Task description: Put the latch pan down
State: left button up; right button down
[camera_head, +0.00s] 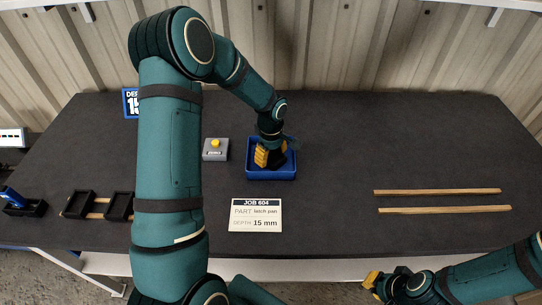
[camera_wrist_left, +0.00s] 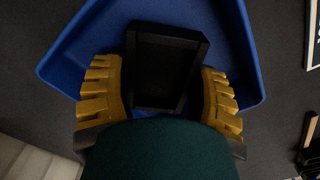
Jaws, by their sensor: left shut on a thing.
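My left gripper (camera_head: 268,158) points down into the blue tray (camera_head: 285,173) in the head view. In the left wrist view its yellow fingers (camera_wrist_left: 160,92) are shut on a black rectangular pan, the latch pan (camera_wrist_left: 166,68), one finger on each side. The pan is within the blue tray's outline (camera_wrist_left: 72,42); whether it touches the tray floor cannot be told. In the head view the gripper hides the pan. My right gripper (camera_head: 372,284) is off the table's front edge at the lower right, its opening unclear.
A grey box with a yellow button (camera_head: 215,149) stands left of the tray. A job card (camera_head: 255,215) lies in front, reading latch pan, 15 mm. Two black pans (camera_head: 78,204) rest on wooden strips at left. Two more wooden strips (camera_head: 440,191) lie at right, with clear table around.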

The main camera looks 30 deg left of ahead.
aim_at(271, 158)
pick_arm(q)
jog(key=shift+f, duration=0.2)
jog(key=o, duration=1.3)
jog(key=shift+f, duration=0.15)
jog(key=shift+r, duration=0.3)
notch_tip(271, 158, up, 12)
jog(key=shift+f+p, duration=0.15)
jog(key=shift+p, duration=0.55)
